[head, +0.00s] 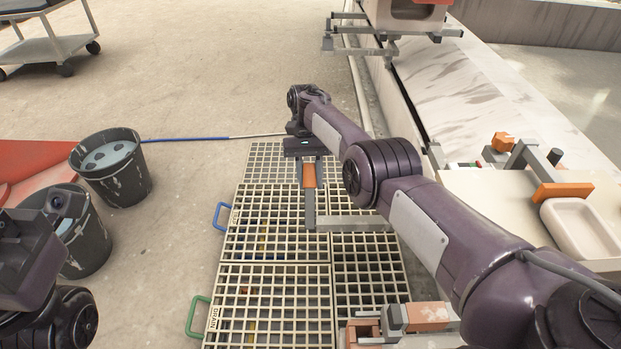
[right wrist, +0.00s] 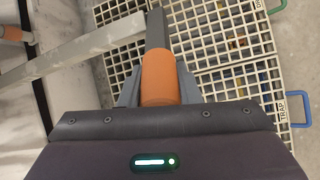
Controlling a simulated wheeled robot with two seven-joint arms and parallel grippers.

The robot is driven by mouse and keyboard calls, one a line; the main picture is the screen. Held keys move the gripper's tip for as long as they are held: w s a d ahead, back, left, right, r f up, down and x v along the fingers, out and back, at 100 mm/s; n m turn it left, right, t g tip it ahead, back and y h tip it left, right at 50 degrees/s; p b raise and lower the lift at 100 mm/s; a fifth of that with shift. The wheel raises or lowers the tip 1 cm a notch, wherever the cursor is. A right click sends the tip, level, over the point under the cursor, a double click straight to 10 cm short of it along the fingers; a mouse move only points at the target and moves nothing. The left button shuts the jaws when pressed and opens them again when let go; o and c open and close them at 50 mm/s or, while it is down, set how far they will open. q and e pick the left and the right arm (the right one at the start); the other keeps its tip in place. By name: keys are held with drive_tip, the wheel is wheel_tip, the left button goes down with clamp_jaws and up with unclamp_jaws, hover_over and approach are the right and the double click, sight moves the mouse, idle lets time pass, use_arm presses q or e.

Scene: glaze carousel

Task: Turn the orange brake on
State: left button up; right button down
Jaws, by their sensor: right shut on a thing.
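An orange grip (head: 309,174), which I take to be the orange brake's handle, is on a grey lever (head: 310,208) above the floor grating. The lever meets a flat grey bar (head: 352,223) that runs to the right. My right gripper (head: 308,172) is shut on the orange grip, with one finger on each side. In the right wrist view the orange grip (right wrist: 160,77) stands between the fingers, and the grey lever (right wrist: 156,28) extends beyond it. The bar's far end is hidden behind my right arm. Parts of my left arm show at the left edge, without its fingers.
Floor gratings (head: 270,225) with a blue handle (head: 219,217) and a green handle (head: 197,316) lie below. Two dark buckets (head: 128,185) stand left. Another orange-ended lever (head: 562,192) and a pale basin (head: 578,230) are right. A trolley (head: 45,50) stands upper left.

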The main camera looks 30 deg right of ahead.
drive_tip(key=c, duration=1.1)
unclamp_jaws()
drive_tip(key=shift+f, duration=0.1)
drive_tip(key=shift+o, duration=0.2)
